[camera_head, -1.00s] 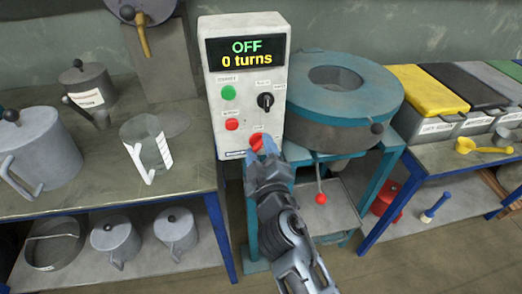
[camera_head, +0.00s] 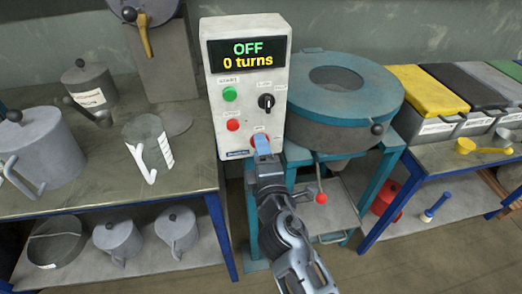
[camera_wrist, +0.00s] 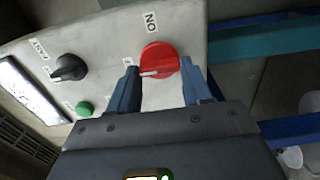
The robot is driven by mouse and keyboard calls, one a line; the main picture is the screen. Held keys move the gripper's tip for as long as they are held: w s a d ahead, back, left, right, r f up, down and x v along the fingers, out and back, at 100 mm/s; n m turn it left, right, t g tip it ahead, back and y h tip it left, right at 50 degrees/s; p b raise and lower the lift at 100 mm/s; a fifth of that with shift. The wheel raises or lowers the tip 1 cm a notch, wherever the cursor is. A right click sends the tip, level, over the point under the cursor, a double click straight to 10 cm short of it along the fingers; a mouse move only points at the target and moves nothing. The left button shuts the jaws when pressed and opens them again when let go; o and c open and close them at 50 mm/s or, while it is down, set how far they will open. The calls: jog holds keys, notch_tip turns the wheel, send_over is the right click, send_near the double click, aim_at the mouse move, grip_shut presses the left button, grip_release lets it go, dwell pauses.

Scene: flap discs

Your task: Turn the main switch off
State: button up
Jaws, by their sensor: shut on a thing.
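The main switch, a round red rotary knob (camera_wrist: 162,58), shows in the wrist view on the pale control box. Its white mark points left, toward a partly hidden label and away from the ON label above it. My gripper (camera_wrist: 161,88) has one blue finger on each side of the knob and is shut on it. The box's display (camera_head: 246,54) reads "OFF" and "0 turns".
The box also carries a green button (camera_head: 229,94), a red button (camera_head: 233,125) and a black knob (camera_head: 266,101). A round teal machine (camera_head: 350,85) stands close on the right. A clear jug (camera_head: 148,140) and grey pots are on the left bench.

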dwell(0.5)
jog(key=o, duration=1.1)
jog(key=shift+c, duration=0.2)
jog(key=v, duration=0.8)
